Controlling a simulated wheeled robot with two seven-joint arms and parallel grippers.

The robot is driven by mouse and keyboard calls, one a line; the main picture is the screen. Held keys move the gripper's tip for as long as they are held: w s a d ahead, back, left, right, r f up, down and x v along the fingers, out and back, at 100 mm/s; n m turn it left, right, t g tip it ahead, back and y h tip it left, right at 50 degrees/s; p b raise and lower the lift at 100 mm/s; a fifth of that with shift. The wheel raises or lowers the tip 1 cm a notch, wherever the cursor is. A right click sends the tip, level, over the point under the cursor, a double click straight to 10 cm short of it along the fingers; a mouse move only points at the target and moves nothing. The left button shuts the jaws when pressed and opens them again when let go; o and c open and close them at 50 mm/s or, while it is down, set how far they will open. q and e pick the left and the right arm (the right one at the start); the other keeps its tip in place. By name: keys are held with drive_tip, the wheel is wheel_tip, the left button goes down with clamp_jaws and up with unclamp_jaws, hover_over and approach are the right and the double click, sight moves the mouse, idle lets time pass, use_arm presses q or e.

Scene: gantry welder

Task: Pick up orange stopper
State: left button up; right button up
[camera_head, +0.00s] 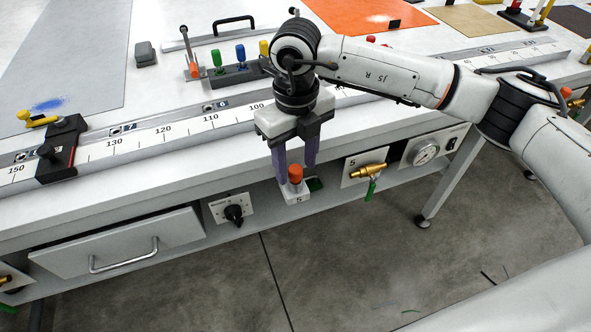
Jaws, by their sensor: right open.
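My left gripper is not in this view.
A brass valve (368,170) with a green handle and a pressure gauge (425,154) sit right of the block. A black knob (234,213) and a drawer (120,252) are at left. A ruler rail (190,124) with a black stop (62,149) runs along the bench top.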

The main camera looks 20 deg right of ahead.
drive_tip(key=shift+f, duration=0.25)
drive_tip(key=c, duration=1.1)
